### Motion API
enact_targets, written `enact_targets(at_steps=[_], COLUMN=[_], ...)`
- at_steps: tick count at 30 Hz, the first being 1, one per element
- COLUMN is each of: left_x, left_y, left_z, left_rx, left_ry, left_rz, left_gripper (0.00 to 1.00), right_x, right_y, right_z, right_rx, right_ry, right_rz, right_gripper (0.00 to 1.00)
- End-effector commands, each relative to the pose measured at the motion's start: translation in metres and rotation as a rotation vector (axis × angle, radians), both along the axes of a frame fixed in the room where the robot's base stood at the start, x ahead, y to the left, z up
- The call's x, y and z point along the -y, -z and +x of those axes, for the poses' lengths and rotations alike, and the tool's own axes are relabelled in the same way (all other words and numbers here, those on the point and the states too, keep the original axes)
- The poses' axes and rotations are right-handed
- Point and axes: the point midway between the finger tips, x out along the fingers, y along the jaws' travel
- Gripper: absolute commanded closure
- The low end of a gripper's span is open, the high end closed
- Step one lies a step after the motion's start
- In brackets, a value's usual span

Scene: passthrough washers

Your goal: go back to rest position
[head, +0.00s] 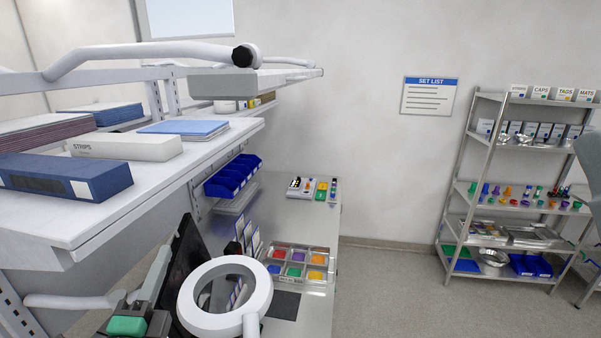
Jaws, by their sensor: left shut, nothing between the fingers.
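My left gripper (156,268) shows low at the left, in front of a dark upright panel and left of the white ring-shaped magnifier (226,267). It is shut with nothing between its fingers. Its lower part is cut off by the bottom edge of the picture. My right gripper is not in view.
A sectioned tray (297,284) of coloured parts lies on the bench, near blue bins (233,174). An upper shelf (110,200) carries boxes, including a white STRIPS box (125,147). A metal rack (462,175) stands right. The floor (385,300) between is clear.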

Motion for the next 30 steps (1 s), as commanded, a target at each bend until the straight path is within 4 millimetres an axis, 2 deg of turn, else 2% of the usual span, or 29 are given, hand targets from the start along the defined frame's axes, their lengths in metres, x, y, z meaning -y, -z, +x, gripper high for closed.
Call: enact_targets(at_steps=[1,3,5,6,8,9,10,13,15,18,21,30], left_x=[0.015,0.033,0.047,0.056,0.066,0.070,0.071,0.073,0.074,0.075,0.074,0.074], left_y=[-0.048,-0.105,-0.151,-0.180,-0.221,-0.242,-0.251,-0.258,-0.257,-0.255,-0.254,-0.254], left_z=[-0.010,-0.031,-0.054,-0.073,-0.106,-0.130,-0.144,-0.167,-0.170,-0.167,-0.166,-0.165], left_rx=[0.099,0.226,0.332,0.402,0.499,0.552,0.575,0.576,0.546,0.510,0.501,0.499], left_ry=[0.054,0.145,0.245,0.325,0.472,0.584,0.660,0.859,0.950,1.016,1.042,1.043], left_rz=[-0.080,-0.218,-0.355,-0.456,-0.636,-0.769,-0.865,-1.153,-1.315,-1.465,-1.521,-1.525], left_gripper=[1.00,1.00,1.00,1.00,1.00,1.00,1.00,1.00,1.00,1.00,1.00,1.00], right_x=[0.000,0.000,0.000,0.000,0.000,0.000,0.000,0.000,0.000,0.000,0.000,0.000], right_y=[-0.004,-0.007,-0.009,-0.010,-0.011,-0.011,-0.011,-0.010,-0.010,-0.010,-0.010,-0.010], right_z=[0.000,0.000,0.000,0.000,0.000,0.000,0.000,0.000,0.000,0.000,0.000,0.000], right_rx=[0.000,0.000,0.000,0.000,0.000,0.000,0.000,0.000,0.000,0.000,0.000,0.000], right_ry=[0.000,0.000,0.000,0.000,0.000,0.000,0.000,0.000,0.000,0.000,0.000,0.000], right_rz=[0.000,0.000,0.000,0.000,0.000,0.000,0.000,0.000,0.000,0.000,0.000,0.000], right_gripper=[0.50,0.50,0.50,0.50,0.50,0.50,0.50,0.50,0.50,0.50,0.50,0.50])
